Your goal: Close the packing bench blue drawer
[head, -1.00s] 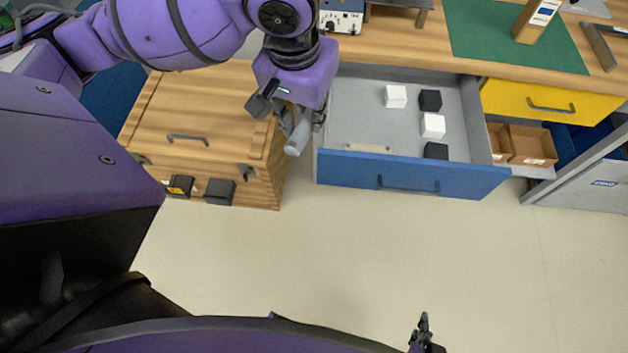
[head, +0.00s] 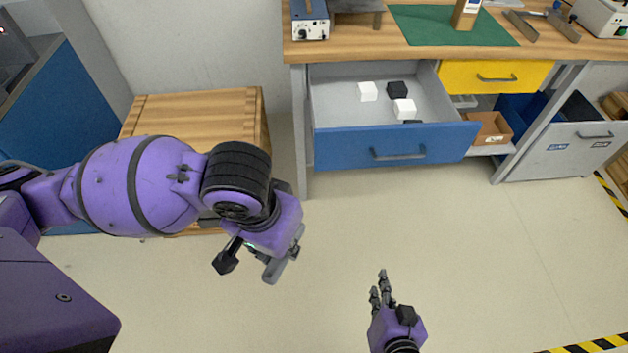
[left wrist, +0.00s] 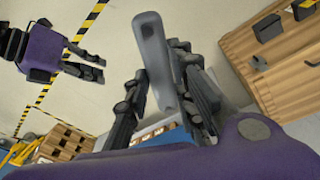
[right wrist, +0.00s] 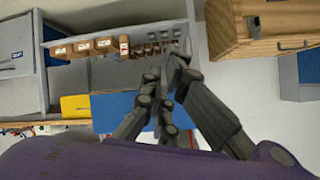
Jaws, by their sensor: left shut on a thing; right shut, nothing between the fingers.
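The packing bench's blue drawer (head: 345,145) is pulled out, with white and black cubes in its grey tray and a dark bar handle (head: 398,153) on its front. It also shows in the right wrist view (right wrist: 112,112), partly behind the fingers. My left gripper (head: 258,260) is in front and to the left of the drawer, apart from it. It is shut on a grey rounded bar (left wrist: 155,62), clear in the left wrist view. My right gripper (head: 380,288) is shut and empty, below the drawer front in the head view, apart from it.
A yellow drawer (head: 495,77) beside the blue one looks shut. An open shelf below it holds a brown bin (head: 490,130). A wooden crate (head: 195,112) stands left of the bench, behind my left arm. Floor before the drawer is clear.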

